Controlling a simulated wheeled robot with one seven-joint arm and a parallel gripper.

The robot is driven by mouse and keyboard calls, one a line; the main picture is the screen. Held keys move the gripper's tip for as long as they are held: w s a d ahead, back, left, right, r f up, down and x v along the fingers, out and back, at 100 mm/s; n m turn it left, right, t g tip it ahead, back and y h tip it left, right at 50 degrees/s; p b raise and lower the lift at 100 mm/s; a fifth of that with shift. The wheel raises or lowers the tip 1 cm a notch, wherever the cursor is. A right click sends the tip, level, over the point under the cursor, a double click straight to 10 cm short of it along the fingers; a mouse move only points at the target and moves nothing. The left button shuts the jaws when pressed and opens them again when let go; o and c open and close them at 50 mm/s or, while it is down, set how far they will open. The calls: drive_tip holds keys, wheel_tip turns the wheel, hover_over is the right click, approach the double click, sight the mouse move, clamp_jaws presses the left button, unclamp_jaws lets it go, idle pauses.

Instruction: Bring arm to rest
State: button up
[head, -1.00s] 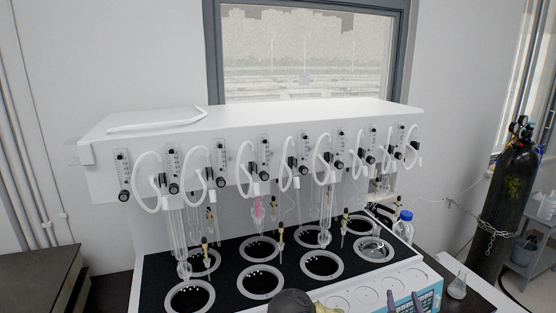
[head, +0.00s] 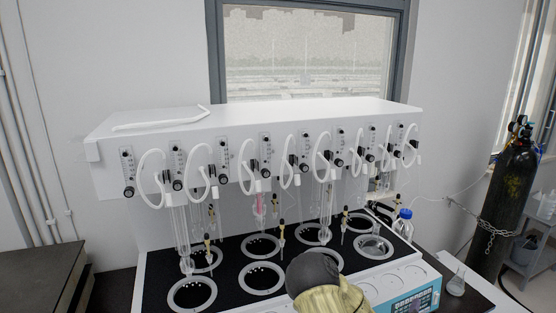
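My arm shows at the bottom centre of the head view as a dark rounded joint and a yellowish link, in front of the distiller's front edge. My gripper is not in view. The multi distiller (head: 250,125) is a long white housing with a row of flow meters, black knobs and looped white tubes. Its black deck (head: 226,279) has several round white-rimmed heating wells (head: 192,295). Glass tubes hang over some wells. One tube holds something pink (head: 260,204). A glass vessel (head: 374,247) sits in a right-hand well.
A blue-capped bottle (head: 403,226) stands right of the deck, and a conical flask (head: 457,284) stands at the front right. A blue control panel (head: 413,303) is on the front right. A dark chained gas cylinder (head: 508,195) stands at far right. A dark cabinet (head: 38,268) is at left.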

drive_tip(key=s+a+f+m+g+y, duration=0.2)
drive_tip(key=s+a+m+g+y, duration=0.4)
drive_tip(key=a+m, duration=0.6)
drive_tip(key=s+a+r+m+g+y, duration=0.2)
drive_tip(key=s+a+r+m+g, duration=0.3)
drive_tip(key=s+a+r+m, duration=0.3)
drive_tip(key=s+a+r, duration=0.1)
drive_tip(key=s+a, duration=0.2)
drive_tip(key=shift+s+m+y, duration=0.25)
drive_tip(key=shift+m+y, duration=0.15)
